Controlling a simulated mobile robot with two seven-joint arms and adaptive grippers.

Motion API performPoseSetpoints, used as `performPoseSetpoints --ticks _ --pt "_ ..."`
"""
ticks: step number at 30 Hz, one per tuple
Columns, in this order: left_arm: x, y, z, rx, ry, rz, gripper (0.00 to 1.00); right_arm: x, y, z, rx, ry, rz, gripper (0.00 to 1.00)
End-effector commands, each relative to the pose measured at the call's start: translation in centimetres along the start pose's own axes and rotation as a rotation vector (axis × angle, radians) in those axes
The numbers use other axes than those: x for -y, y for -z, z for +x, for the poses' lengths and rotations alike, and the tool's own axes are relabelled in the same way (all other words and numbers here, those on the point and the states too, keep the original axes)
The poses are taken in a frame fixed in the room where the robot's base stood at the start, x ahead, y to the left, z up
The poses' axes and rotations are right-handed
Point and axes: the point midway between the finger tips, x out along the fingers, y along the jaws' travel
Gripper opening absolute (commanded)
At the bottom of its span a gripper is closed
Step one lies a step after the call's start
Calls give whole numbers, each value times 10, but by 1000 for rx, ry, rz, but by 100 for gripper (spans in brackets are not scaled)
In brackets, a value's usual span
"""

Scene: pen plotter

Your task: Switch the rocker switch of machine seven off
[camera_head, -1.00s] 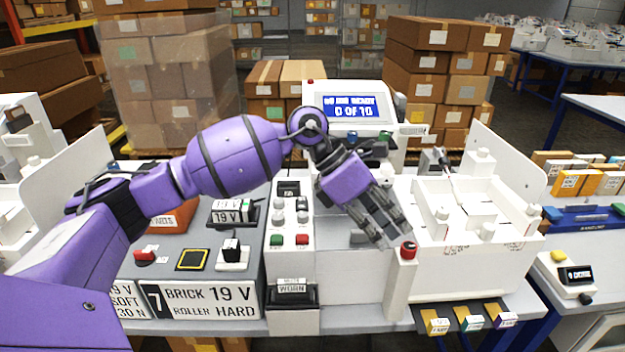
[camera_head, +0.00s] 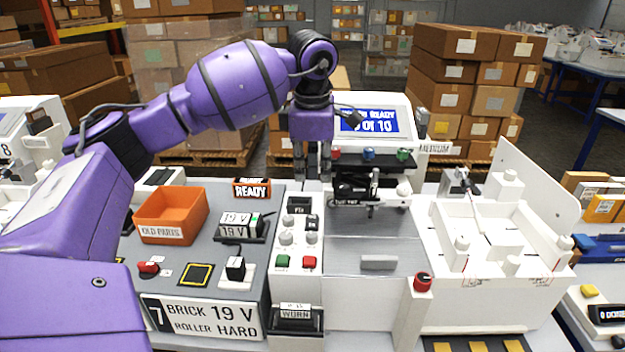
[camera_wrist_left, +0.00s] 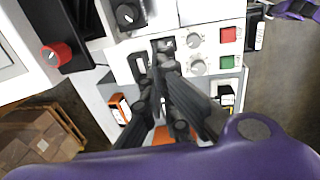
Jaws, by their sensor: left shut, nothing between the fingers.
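Machine seven (camera_head: 205,315) carries a "7 BRICK ROLLER 19 V HARD" label on its front. My left gripper (camera_head: 312,178) is shut and empty, pointing down above the column's far end. In the left wrist view its fingertips (camera_wrist_left: 160,65) overlap the panel near the switch; contact cannot be told. My right gripper is not in view.
Below the switch are grey knobs (camera_head: 286,238), a green button (camera_head: 282,261) and a red button (camera_head: 309,262). An orange bin (camera_head: 171,216) stands left. A red-topped post (camera_head: 422,282) and a white fixture (camera_head: 500,245) stand right. A screen (camera_head: 375,120) rises behind.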

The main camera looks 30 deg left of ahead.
Motion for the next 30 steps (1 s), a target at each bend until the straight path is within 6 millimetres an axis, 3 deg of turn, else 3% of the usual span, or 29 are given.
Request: performPoseSetpoints --ticks 9,15,21,30 --pt "0 1 67 -1 2 -1 0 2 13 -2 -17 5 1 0" --pt "0 0 100 1 0 -1 0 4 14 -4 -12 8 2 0" --pt "0 0 117 1 -1 0 0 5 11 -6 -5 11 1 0" --pt "0 0 120 1 -1 0 0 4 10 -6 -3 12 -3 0"
